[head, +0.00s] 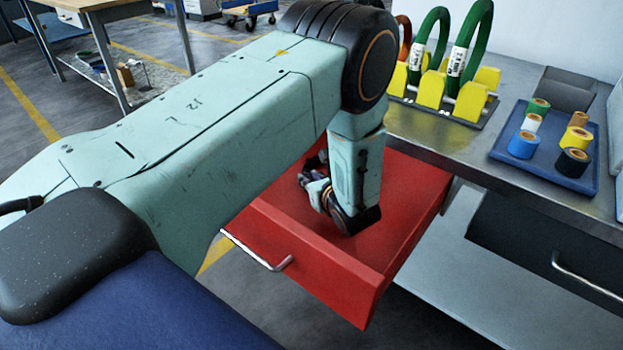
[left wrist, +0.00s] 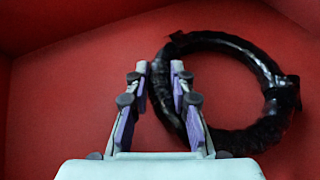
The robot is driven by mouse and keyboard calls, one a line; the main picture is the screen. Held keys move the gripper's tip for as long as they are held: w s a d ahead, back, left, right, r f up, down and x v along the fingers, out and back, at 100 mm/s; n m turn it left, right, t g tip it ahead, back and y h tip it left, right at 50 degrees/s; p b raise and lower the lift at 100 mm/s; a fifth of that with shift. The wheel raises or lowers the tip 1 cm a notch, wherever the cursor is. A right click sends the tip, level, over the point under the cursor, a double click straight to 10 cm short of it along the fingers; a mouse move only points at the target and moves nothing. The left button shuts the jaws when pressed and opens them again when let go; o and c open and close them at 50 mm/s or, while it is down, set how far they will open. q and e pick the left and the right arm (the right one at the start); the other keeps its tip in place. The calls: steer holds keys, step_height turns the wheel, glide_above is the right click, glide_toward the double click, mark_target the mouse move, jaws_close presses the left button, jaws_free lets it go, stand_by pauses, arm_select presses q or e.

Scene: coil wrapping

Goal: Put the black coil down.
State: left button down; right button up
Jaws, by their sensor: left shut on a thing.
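The black coil (left wrist: 215,42) shows in the left wrist view as a ring with a glossy wrapped surface, close against the red inside of the open drawer. I cannot tell whether it touches the drawer's bottom. My left gripper (left wrist: 160,72) is shut on the left side of the coil's ring, with a finger on each side of it. In the head view, my left gripper (head: 312,182) reaches down inside the red drawer (head: 325,268), partly hidden by my wrist. The coil cannot be made out there. My right gripper is not in view.
Above the drawer is a grey bench (head: 440,140). It bears a yellow-blocked rack (head: 466,103) with green coils (head: 477,40) and one orange coil, and a blue tray (head: 545,170) with several tape rolls. A dark drawer (head: 540,240) is at right.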

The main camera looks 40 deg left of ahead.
arm_select(q)
steer(key=c, duration=1.6)
jaws_free()
steer(key=shift+f, duration=0.15)
steer(key=shift+c, duration=0.2)
steer(key=o, duration=0.5)
steer(key=shift+d, duration=0.1)
steer(key=shift+c, duration=0.2)
steer(key=shift+o, duration=0.2)
steer(key=shift+d+r, duration=0.2)
steer(key=shift+r, duration=0.1)
steer(key=p+v, duration=0.3)
steer(key=v, duration=0.6)
steer(key=shift+a+r, duration=0.1)
steer(key=shift+r, duration=0.05)
steer(key=p, duration=0.3)
steer(key=shift+s+d+r, duration=0.25)
steer(key=shift+s+d, duration=0.1)
steer(key=shift+s+d+r+p, duration=0.1)
steer(key=shift+s+d+p, duration=0.4)
steer(key=shift+p, duration=0.65)
